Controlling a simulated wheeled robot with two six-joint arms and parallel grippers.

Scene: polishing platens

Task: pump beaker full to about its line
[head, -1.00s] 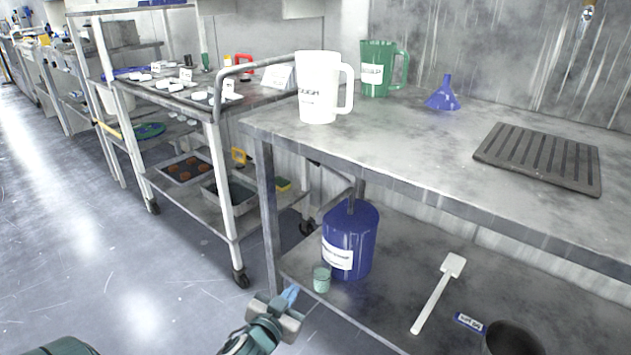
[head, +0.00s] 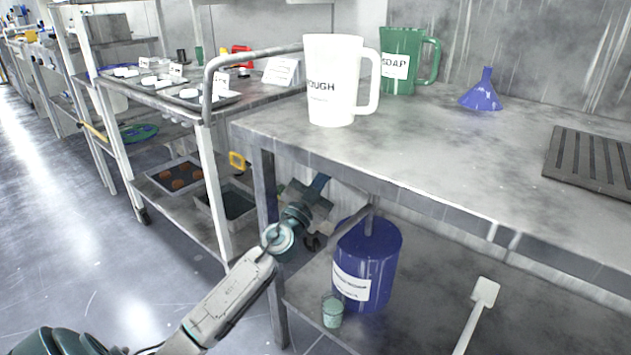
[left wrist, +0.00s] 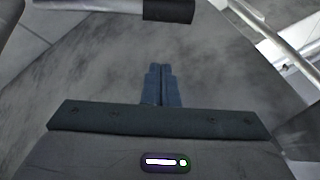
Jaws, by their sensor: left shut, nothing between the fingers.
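A small greenish beaker (head: 332,311) stands on the lower shelf, in front of a blue drum (head: 366,262) with a white label. A grey pump (head: 368,222) rises from the drum's top, with a spout that reaches to the left. My left gripper (head: 319,183) is above and left of the drum, near the front left table leg, below the tabletop. It is shut and empty. In the left wrist view its blue fingers (left wrist: 162,84) are together, with blurred grey surface beyond. The fill line and the level in the beaker are too small to tell. My right gripper is not in view.
The steel tabletop (head: 430,165) overhangs the shelf. It holds a white jug (head: 335,85), a green jug (head: 402,65), a blue funnel (head: 482,92) and a dark grate (head: 590,165). A white paddle (head: 484,294) lies on the shelf. A cart (head: 222,175) stands left.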

